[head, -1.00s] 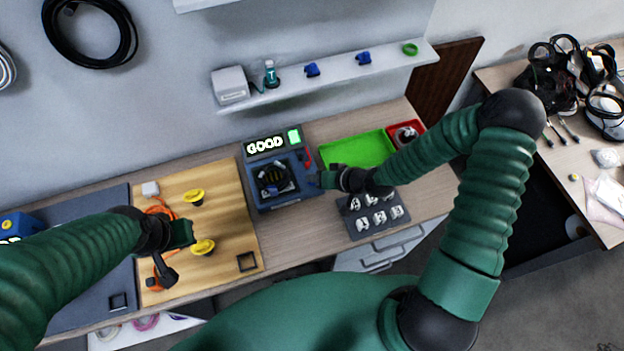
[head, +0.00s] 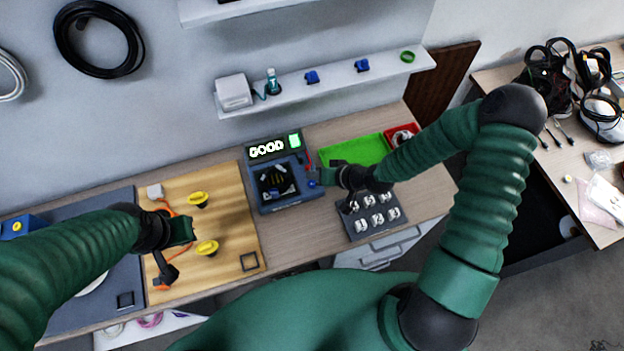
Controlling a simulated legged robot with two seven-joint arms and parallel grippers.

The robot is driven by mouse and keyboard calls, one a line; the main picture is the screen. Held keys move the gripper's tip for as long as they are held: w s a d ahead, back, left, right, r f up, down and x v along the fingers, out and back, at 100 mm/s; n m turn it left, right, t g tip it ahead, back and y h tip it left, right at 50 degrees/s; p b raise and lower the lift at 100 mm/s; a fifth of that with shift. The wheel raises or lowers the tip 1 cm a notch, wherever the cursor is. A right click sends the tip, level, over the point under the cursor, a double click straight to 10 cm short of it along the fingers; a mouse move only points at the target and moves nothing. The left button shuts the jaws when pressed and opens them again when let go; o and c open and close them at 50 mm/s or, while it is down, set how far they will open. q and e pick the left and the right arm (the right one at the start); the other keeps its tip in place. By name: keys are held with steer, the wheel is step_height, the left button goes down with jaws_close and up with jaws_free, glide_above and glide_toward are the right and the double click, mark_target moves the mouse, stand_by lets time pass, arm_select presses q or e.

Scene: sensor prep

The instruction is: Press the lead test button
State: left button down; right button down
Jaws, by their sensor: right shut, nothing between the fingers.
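The blue tester (head: 285,207) stands at the middle of the bench. Its upright panel (head: 268,151) shows lit "GOOD" beside a bright green indicator (head: 294,141). A dark recess (head: 274,183) in its top holds small parts too blurred to name. A small blue button (head: 313,184) shows at the tester's right edge. My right gripper (head: 318,177) is shut and empty, with its tip at or just above this button; I cannot tell whether they touch. My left gripper (head: 182,236) is over the wooden board by the orange cable (head: 176,252); its jaw opening is unclear.
The wooden board (head: 235,225) carries yellow knobs (head: 207,248). A green tray (head: 352,150) and red tray (head: 391,132) sit behind my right arm. A dark rack (head: 392,221) of white pieces lies right of the tester. A wall shelf (head: 330,82) hangs above.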

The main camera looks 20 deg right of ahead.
mark_target(315, 186)
step_height(315, 186, up, 3)
steer(key=shift+p, duration=1)
steer(key=shift+f, duration=0.1)
